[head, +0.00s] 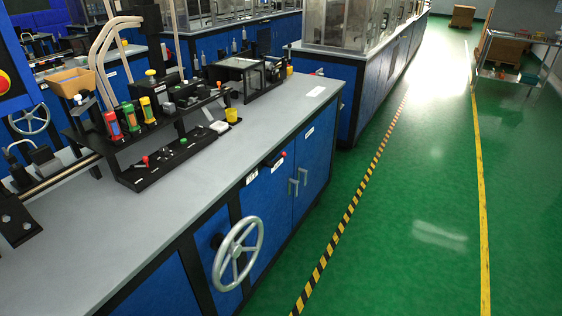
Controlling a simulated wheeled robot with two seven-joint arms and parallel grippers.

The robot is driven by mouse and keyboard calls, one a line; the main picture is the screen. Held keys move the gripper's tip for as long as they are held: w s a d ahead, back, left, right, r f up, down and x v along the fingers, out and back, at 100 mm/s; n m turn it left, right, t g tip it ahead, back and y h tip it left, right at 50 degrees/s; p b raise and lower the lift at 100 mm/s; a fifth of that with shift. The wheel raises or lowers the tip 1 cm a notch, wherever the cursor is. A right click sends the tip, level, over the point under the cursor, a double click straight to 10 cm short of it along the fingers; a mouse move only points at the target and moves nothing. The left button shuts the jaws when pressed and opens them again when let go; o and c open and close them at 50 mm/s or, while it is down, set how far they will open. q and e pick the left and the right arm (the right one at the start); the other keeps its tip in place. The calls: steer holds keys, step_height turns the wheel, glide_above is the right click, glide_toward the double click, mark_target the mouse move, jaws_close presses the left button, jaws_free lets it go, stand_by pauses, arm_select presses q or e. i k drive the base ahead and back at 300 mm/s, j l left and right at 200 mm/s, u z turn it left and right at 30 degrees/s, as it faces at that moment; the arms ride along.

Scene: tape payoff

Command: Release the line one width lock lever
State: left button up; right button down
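A small dark lever with a red knob (283,154) sits high on the blue front of the near machine bench, beside small white labels too small to read. It looks like the width lock lever, but I cannot confirm which line it belongs to. A grey spoked handwheel (238,253) stands out from the same front, lower and to the left. Neither of my grippers is in view, and nothing touches the lever.
The grey bench top (215,165) carries a black fixture (160,165) with another red-knobbed lever (145,160) and colored cylinders. Green floor (400,220) is open to the right, with a black-yellow stripe (345,220).

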mark_target(278, 160)
steer(key=i+l+z, duration=0.1)
steer(key=i+l, duration=0.3)
steer(key=i, duration=0.15)
steer(key=i+l, duration=0.4)
steer(key=i+l+z, duration=0.15)
steer(key=i+l, duration=0.2)
steer(key=i, duration=0.3)
